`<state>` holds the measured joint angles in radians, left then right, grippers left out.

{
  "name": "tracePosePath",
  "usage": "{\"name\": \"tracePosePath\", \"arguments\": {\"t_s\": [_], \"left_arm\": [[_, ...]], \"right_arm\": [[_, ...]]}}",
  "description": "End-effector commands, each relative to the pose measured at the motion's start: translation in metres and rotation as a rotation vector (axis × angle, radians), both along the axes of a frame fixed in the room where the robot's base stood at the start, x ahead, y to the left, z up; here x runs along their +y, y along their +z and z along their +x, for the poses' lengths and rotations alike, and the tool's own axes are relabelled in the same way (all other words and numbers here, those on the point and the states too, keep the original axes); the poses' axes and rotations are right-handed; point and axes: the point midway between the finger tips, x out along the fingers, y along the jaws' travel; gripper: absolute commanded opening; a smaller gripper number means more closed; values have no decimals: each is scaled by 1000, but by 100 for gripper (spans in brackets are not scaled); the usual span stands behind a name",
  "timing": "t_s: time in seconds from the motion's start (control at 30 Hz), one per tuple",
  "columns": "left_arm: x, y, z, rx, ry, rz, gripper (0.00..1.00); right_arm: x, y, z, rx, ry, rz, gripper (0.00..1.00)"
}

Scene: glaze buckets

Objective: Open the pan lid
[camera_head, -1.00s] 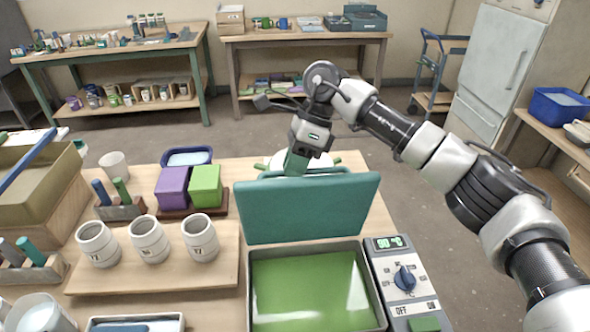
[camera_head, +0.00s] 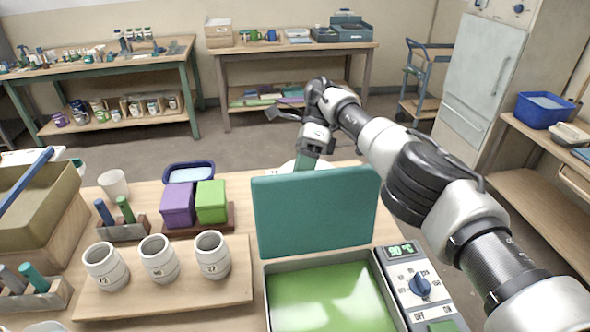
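The pan (camera_head: 391,306) is a grey rectangular vessel at the front centre, filled with bright green liquid. Its teal lid (camera_head: 316,212) stands up steeply along the pan's back edge, so the pan is uncovered. My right arm comes in from the right and reaches over behind the lid. My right gripper (camera_head: 308,163) is at the lid's upper edge, on its far side. Its fingertips are partly hidden behind the lid, so its opening and any contact do not show. My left gripper is not in view.
A control box (camera_head: 420,285) with a dial and a 90 °C display adjoins the pan's right side. Three numbered cups (camera_head: 158,258) stand on a board at left. Purple (camera_head: 178,204) and green (camera_head: 211,201) blocks stand behind them.

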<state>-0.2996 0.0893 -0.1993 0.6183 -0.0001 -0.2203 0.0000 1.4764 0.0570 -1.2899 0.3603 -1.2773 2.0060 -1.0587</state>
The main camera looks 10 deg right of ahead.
Motion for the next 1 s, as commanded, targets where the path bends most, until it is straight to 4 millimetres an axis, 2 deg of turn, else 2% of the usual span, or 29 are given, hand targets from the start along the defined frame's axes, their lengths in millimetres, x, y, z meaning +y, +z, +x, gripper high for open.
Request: {"name": "tracePosePath", "arguments": {"t_s": [0.03, 0.43, 0.47, 0.6, 0.87, 1.0], "left_arm": [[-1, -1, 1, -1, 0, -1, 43], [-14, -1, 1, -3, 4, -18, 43], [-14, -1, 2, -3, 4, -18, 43], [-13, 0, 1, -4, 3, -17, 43], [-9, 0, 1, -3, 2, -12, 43], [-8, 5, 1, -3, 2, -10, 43]], "right_arm": [[0, -8, -1, 13, -5, -7, 0], [-1, -7, -1, 14, -4, -3, 0], [-1, -7, -1, 14, -4, -3, 18], [-1, -6, -1, 12, -4, -1, 39], [-2, -3, 0, 9, -2, 2, 40], [-2, 5, 0, 7, -3, -1, 40]]}}
